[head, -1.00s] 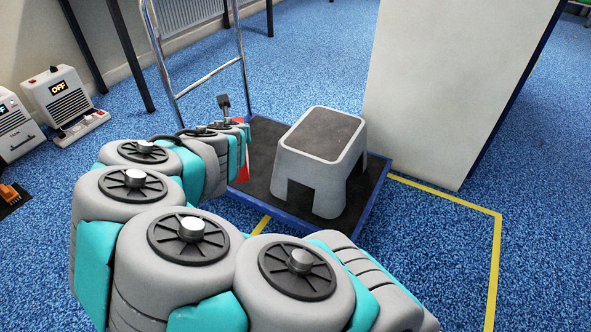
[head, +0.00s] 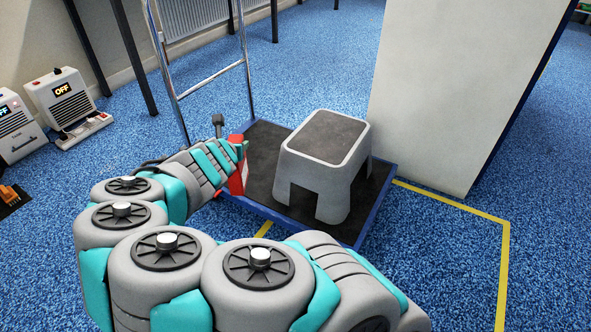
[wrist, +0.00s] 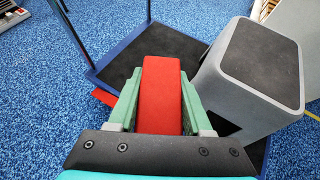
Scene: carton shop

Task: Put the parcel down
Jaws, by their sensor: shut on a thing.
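The parcel is a red box (wrist: 160,92) between the green fingers of my gripper (wrist: 160,110) in the wrist view. My gripper is shut on it. In the head view the red parcel (head: 237,172) shows partly behind my gripper (head: 238,150), at the left side of a flat trolley (head: 262,150) with a dark deck and blue edge. I cannot tell whether the parcel touches the deck. A grey step stool (head: 316,185) with a dark top stands on the trolley, right of the parcel.
The trolley's chrome handle (head: 210,78) rises at the back left. A tall pale cabinet (head: 445,90) stands at right. Two heaters (head: 66,105) stand at far left. Bare dark deck shows behind and left of the stool. A red patch (wrist: 104,97) shows at the trolley's left edge.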

